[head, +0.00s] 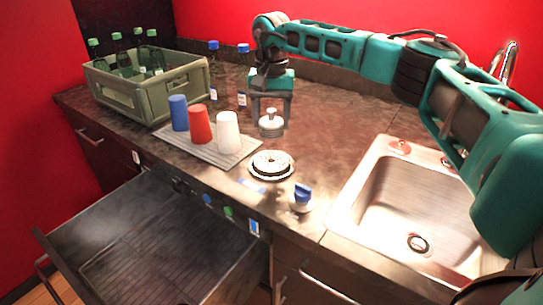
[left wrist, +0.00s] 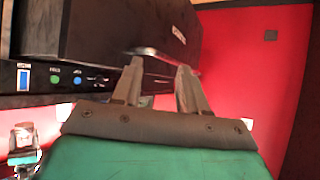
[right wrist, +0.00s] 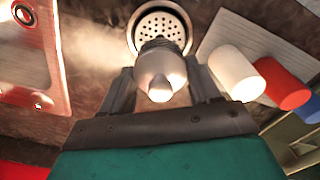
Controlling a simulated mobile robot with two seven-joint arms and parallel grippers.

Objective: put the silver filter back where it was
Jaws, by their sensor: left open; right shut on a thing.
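The silver filter (head: 271,124) is a small rounded metal piece with a knob on top. My right gripper (head: 271,104) is shut on it and holds it upright above the counter. In the right wrist view the filter (right wrist: 158,74) sits between the fingers, in front of a round perforated fitting (right wrist: 160,28). That fitting (head: 271,164) is set in the counter, nearer the front edge than the filter in the head view. My left gripper (left wrist: 160,70) is open and empty near a dark drawer front (left wrist: 120,30) and its handle.
Blue, red and white cups (head: 228,131) stand on a ribbed mat (head: 205,150). A green crate (head: 150,97) holds bottles. A blue-topped item (head: 302,198) stands near the front edge. The sink (head: 400,190) is at right; an open drawer (head: 150,240) juts out below.

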